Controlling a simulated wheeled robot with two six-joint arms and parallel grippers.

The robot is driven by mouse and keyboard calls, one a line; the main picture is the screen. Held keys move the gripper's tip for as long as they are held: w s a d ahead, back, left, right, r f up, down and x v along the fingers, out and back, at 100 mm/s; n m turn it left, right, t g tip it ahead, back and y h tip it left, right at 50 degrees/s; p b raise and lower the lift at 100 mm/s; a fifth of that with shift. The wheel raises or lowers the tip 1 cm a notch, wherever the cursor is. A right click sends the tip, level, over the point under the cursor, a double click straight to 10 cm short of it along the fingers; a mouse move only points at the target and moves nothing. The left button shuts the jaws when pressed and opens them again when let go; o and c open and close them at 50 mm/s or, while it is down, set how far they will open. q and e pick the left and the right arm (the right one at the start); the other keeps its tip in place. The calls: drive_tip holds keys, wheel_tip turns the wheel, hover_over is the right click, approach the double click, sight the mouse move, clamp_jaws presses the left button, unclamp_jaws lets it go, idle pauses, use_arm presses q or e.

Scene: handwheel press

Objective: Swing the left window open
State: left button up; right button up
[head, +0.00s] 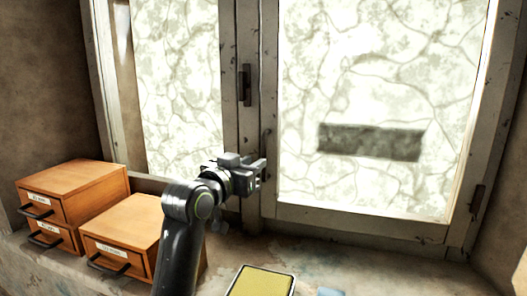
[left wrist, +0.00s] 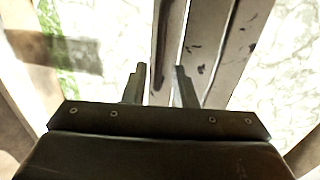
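The left window (head: 178,80) has a pale, cloudy pane in a worn grey frame. A dark upright handle (head: 244,85) sits on its right stile. My left gripper (head: 262,170) is in front of the middle stiles, below that handle. In the left wrist view its two fingers (left wrist: 160,88) stand apart with nothing between them. I cannot tell whether the left window is fully closed. My right gripper is not in view.
Wooden drawer boxes (head: 85,180) stand on the sill at left, near my left arm. A yellow-topped item (head: 262,282) lies at the front. The sill at right is mostly clear.

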sight(264, 177)
use_arm(q)
drive_tip(key=shift+p+x, duration=0.9)
drive_tip(key=shift+x, duration=2.05)
clamp_jaws()
